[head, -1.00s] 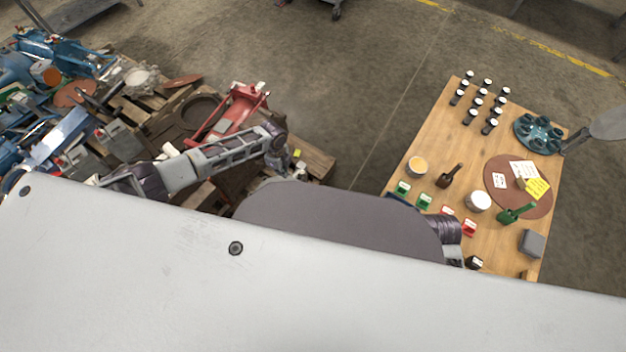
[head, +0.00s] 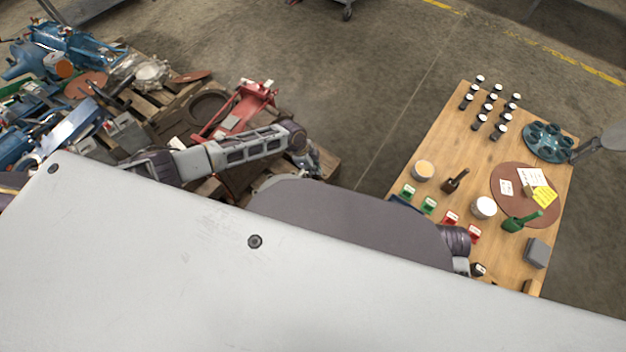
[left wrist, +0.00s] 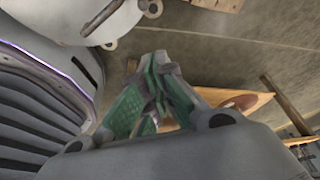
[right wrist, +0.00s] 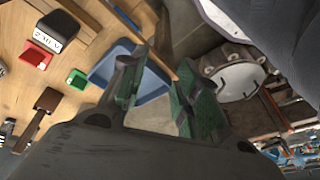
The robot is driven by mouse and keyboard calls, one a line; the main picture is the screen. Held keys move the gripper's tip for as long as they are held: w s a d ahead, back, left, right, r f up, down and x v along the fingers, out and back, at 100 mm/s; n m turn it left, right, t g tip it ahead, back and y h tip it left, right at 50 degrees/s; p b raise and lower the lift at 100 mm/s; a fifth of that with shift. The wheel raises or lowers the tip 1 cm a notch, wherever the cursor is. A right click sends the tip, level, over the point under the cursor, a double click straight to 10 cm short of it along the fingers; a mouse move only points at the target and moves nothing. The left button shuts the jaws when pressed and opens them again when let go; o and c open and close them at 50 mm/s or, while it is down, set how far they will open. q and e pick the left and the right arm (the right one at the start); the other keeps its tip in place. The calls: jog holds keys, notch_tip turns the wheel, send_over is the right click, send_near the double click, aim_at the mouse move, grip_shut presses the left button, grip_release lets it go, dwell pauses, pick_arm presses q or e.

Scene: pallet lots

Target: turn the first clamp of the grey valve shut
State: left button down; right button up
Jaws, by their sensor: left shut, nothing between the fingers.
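A pale grey rounded body (head: 275,183), which may be the grey valve, shows at the near pallet edge in the head view, mostly hidden behind my own body. A grey rounded part with lugs (left wrist: 108,22) lies at the upper left in the left wrist view, and a grey round face with lugs (right wrist: 240,80) in the right wrist view. I cannot make out a clamp. My left gripper (head: 315,165) is shut and empty beside the pallet edge; its green-padded fingers (left wrist: 160,65) meet, apart from the grey part. My right gripper (right wrist: 160,75) is open and empty.
A pallet (head: 325,165) holds a red metal part (head: 240,110) and blue machinery (head: 75,45). The wooden table (head: 450,150) at right carries several dark cylinders, a brown disc (head: 510,205) and coloured blocks. A blue tray (right wrist: 150,85) shows beyond my right fingers. Floor lies clear between pallet and table.

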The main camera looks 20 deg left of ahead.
aim_at(307, 177)
pick_arm(q)
jog(key=shift+f, duration=0.1)
dwell(0.5)
